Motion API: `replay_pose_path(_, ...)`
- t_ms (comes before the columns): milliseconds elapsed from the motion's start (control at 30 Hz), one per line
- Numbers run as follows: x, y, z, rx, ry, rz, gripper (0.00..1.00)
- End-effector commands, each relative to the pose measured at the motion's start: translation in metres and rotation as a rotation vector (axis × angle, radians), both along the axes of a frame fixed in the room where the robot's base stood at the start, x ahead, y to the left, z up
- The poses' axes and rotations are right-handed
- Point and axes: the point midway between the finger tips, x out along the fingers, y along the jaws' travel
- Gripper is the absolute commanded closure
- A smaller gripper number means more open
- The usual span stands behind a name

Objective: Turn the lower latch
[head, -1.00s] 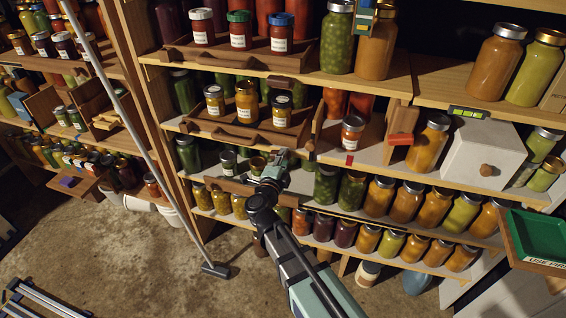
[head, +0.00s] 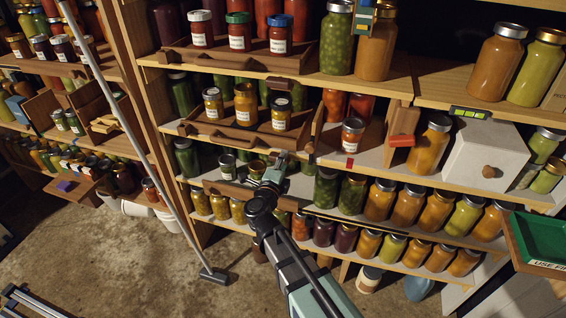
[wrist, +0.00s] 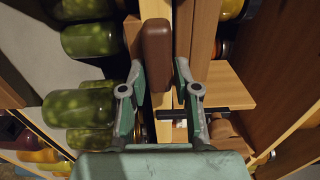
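A dark brown rounded wooden block, which looks like the lower latch (wrist: 157,52), stands on a pale wooden edge in the wrist view. In the head view a small brown piece that may be the same latch (head: 309,146) sits at the shelf edge, just right of my gripper. My gripper (wrist: 159,68) is open, with one fingertip on each side of the block's lower part. A gap shows on both sides; I cannot tell the depth between fingers and block. In the head view my gripper (head: 281,160) is small and partly hidden by my arm. Another brown latch (head: 282,83) sits on the shelf edge above.
Green jars (wrist: 90,104) lie close left of my gripper in the wrist view. A tray with jars (head: 245,137) stands on the shelf up and left. A long-handled tool (head: 150,150) leans at the left. Open floor (head: 120,245) lies at the lower left.

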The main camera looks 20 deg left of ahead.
Motion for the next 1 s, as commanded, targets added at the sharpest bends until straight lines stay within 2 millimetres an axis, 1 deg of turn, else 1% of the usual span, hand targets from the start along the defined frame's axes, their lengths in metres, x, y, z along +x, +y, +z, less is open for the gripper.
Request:
replay_pose_path(333,-0.001,0.000,0.000,-0.002,0.000,0.000,0.50)
replay_pose_path(467,-0.009,-0.001,0.000,-0.003,0.001,0.001,0.50)
replay_pose_path(567,-0.022,-0.001,0.000,-0.003,0.001,0.002,0.50)
replay_pose_path(800,-0.068,-0.002,0.000,-0.003,0.000,0.003,0.50)
replay_pose_path(1000,-0.101,-0.002,0.000,-0.002,0.000,0.002,0.50)
